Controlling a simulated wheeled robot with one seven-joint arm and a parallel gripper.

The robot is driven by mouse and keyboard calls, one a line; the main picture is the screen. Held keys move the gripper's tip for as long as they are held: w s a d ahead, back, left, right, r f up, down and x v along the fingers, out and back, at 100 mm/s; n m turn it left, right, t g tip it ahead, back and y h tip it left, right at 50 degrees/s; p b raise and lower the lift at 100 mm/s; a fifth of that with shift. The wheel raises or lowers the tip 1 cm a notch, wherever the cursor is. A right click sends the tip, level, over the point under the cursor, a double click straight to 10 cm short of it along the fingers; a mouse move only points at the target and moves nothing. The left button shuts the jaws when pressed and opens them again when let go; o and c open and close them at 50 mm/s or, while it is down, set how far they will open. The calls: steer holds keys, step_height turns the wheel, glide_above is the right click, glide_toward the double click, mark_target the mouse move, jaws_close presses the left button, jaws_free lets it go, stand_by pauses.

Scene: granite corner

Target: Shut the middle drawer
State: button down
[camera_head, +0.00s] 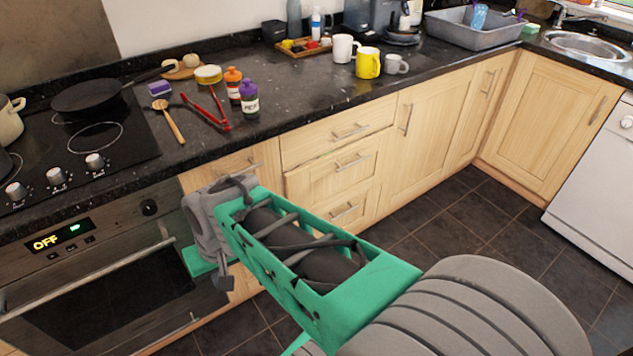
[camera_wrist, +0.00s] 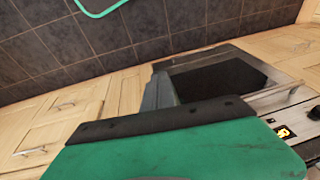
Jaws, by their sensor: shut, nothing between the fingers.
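The middle drawer (camera_head: 328,180) is a pale wood front with a bar handle, in the stack below the counter in the head view.
The oven (camera_head: 100,285) is to the left of my gripper. The black counter (camera_head: 300,105) above holds red tongs (camera_head: 212,112), bottles and mugs. A white appliance (camera_head: 600,190) stands at the right. The dark tiled floor before the right cabinets is clear.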

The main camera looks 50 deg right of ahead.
steer(key=w+d+f+m+t+y+b, duration=0.2)
steer(key=w+d+f+m+t+b, duration=0.1)
steer(key=w+d+f+m+b, duration=0.45)
steer(key=m+t+h+b, duration=0.8)
steer(key=m+t, duration=0.4)
steer(key=m, duration=1.7)
glide_toward(303, 172)
steer(key=shift+n+y, duration=0.35)
steer(key=shift+y, duration=0.35)
steer(key=b+x, duration=0.1)
steer(key=x, duration=0.1)
steer(key=b+x, duration=0.4)
steer(key=shift+d+f, duration=0.3)
steer(key=shift+f, duration=0.1)
steer(key=shift+w+d+r, duration=0.1)
steer(key=shift+w, duration=0.2)
steer(key=p+x, duration=0.2)
steer(key=shift+w+d+r+p, duration=0.1)
steer(key=shift+w+r+p, duration=0.1)
steer(key=shift+w+p, duration=0.15)
steer(key=shift+r, duration=0.15)
